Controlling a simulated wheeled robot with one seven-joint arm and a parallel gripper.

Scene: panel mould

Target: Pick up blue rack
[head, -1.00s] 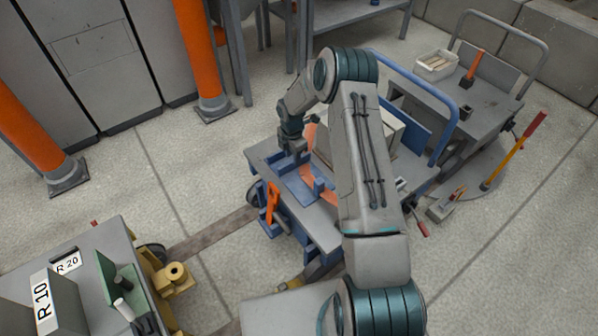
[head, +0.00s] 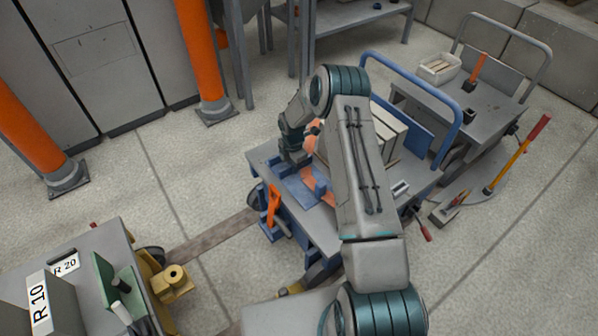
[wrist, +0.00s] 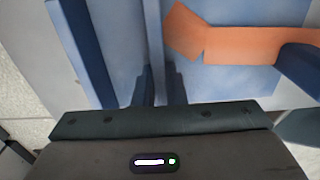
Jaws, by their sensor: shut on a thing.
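The blue rack (head: 296,187) lies on the grey top of the blue-railed cart, near its left end. It has a flat base and upright walls, and an orange piece lies across it. In the wrist view the rack's base (wrist: 232,88) fills the upper right. My gripper (head: 293,162) points down at the rack's far left part. In the wrist view my gripper (wrist: 159,88) is shut on a thin upright wall of the rack. I cannot tell any gap between the rack and the cart top. My arm hides part of the cart.
The blue-railed cart (head: 322,232) also carries a pale box (head: 388,135) behind my arm. An orange clamp-like tool (head: 273,204) hangs at its left side. A second cart (head: 440,105) stands at the back right. A table with R 10 and R 20 labels (head: 66,264) is at the lower left.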

